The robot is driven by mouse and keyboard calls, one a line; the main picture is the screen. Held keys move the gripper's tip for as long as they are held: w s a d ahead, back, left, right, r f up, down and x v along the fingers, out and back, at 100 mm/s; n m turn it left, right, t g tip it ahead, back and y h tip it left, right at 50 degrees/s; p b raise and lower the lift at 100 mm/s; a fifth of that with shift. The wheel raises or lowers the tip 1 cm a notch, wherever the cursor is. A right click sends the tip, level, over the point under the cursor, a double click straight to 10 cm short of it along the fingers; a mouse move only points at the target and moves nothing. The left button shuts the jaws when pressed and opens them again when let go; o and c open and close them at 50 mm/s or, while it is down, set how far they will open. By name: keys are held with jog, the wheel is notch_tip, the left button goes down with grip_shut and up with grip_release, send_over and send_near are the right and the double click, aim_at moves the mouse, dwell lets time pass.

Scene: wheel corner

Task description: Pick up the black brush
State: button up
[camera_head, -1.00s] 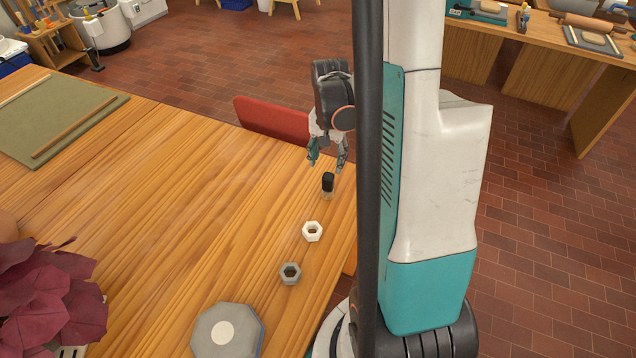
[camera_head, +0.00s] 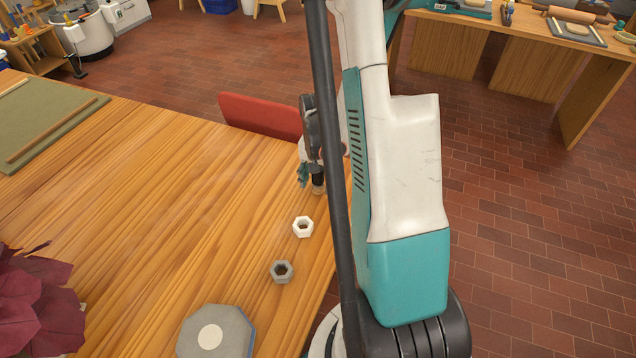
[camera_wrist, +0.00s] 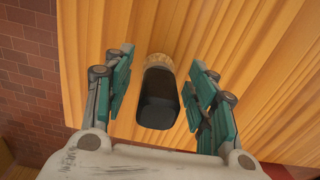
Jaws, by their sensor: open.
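The black brush (camera_wrist: 158,100) stands on the wooden table near its edge, with a black upper part and a pale tan end. In the wrist view it lies between the two open teal fingers of my gripper (camera_wrist: 160,92), with a gap on each side. In the head view the brush (camera_head: 318,182) is partly hidden by my gripper (camera_head: 310,178), which is right at it. The finger on the far right is hidden behind my arm there.
A white hexagonal nut (camera_head: 303,227) and a grey one (camera_head: 282,271) stand nearer on the table (camera_head: 180,200). A red chair back (camera_head: 260,115) is beyond the table edge.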

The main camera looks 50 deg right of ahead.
jog(key=shift+f, duration=0.95)
jog(key=c, duration=1.1)
jog(key=shift+r, duration=0.15)
